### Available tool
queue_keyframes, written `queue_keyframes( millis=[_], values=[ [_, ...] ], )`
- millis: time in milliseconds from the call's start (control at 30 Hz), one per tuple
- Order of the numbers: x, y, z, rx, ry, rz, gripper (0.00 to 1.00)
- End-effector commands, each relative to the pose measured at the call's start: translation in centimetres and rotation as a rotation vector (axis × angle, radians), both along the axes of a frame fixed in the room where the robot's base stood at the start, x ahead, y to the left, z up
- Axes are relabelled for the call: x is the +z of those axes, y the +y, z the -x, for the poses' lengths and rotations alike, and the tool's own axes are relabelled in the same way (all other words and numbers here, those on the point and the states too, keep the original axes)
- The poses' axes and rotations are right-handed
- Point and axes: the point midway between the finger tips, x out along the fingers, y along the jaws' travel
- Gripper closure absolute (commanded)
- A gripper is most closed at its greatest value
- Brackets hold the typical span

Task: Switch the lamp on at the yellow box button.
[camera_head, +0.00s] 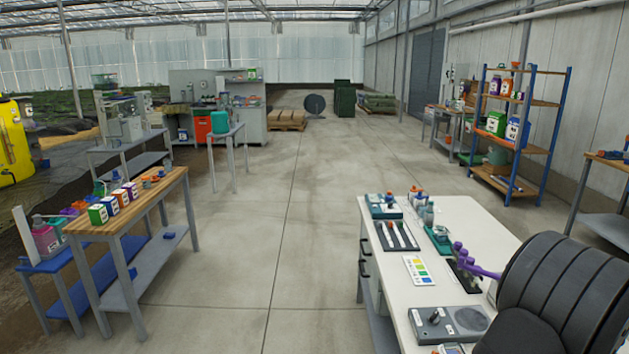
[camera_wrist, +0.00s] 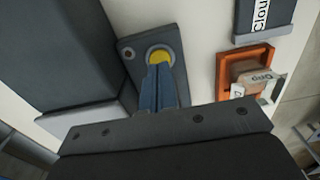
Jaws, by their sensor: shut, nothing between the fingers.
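In the wrist view a round yellow button (camera_wrist: 159,57) with a pale ring sits near one end of a dark grey box (camera_wrist: 131,68). A small round detail shows beside it on the box face. My gripper (camera_wrist: 159,68) is shut and empty, its bluish fingers pointing at the button. The fingertips overlap the lower edge of the button in the picture; I cannot tell whether they touch it. The fingers hide part of the box. I cannot make out the button box, a lamp or my gripper's fingers in the head view.
In the wrist view a large dark block (camera_wrist: 55,45) stands left of the button box. An orange frame (camera_wrist: 222,75) and a dark panel lettered "Clou" (camera_wrist: 262,22) are to the right. In the head view a white table (camera_head: 478,224) carries several tools and a grey device (camera_head: 431,327).

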Motion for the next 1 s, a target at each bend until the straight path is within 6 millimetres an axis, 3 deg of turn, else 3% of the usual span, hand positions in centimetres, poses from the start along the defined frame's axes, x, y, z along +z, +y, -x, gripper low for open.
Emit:
queue_keyframes(
  millis=[1000],
  values=[
    [-0.76, 0.0, 0.0, 0.0, 0.0, -0.001, 1.0]
  ],
)
